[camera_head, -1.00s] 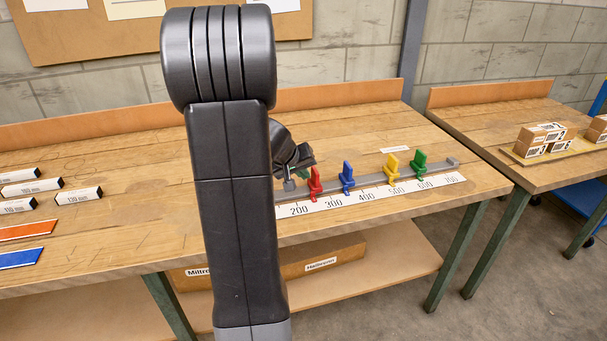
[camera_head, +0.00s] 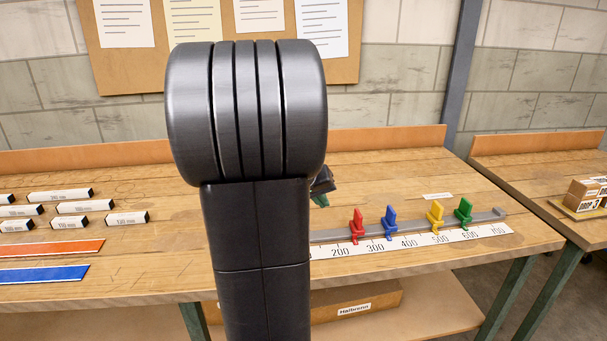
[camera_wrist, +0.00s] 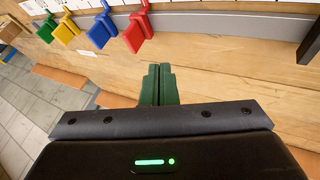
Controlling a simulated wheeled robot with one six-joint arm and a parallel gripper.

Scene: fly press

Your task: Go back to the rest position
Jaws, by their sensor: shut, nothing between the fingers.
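My gripper (camera_wrist: 160,84) shows in the wrist view with its two green fingers pressed together and nothing between them. It is above the wooden bench (camera_wrist: 215,65), apart from the rail with its coloured stops. In the head view my black arm stands in the foreground and hides most of the gripper; only a bit of it shows just right of the arm. The red stop (camera_head: 357,226), blue stop (camera_head: 390,222), yellow stop (camera_head: 436,216) and green stop (camera_head: 464,211) sit upright along the grey rail (camera_head: 410,229). All four stops also show at the top left of the wrist view.
A white number scale (camera_head: 425,240) runs along the rail's front. Labelled blocks (camera_head: 70,207), an orange strip (camera_head: 50,247) and a blue strip (camera_head: 40,273) lie at the left. A second bench (camera_head: 540,165) with boxes (camera_head: 587,194) stands at the right. A box (camera_head: 355,304) sits on the lower shelf.

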